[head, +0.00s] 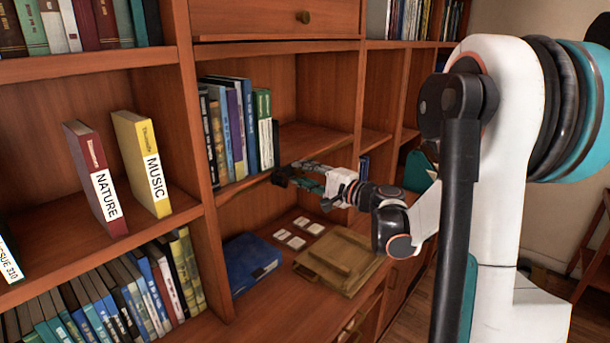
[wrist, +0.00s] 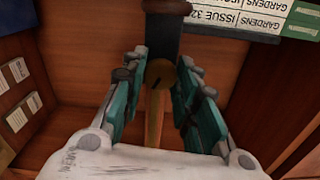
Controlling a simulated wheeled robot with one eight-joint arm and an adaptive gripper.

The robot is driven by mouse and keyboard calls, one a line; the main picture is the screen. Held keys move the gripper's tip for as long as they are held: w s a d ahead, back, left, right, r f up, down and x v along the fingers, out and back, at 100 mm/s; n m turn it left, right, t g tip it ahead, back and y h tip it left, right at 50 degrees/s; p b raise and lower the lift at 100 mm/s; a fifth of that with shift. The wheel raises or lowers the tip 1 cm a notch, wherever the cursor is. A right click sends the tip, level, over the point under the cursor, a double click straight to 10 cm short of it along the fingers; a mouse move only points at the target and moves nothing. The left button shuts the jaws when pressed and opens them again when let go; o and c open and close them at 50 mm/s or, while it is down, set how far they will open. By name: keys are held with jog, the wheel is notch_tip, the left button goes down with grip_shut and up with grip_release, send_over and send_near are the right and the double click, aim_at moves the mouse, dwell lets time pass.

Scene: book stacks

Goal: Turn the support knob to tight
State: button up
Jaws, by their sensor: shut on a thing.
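The support knob (wrist: 160,73) is a dark brass-coloured round piece in the wrist view, at the end of a dark upright bracket (wrist: 163,38). My gripper (wrist: 162,80) has its two teal fingers on either side of the knob and is shut on it. In the head view, my gripper (head: 300,176) reaches in from the right at the shelf's front edge, against a small dark fitting (head: 280,177). The fingers partly cover the knob's sides. I cannot read any tight or loose mark on it.
Upright books (head: 232,130) stand on the shelf left of my gripper. Below are a blue book (head: 250,262), white cards (head: 291,240) and a brown folder (head: 340,258). The wrist view shows labelled Gardens volumes (wrist: 235,14) close beyond the bracket.

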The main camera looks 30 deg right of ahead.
dwell(0.4)
jog(key=o, duration=1.1)
jog(key=shift+c, duration=0.2)
jog(key=v, duration=1.2)
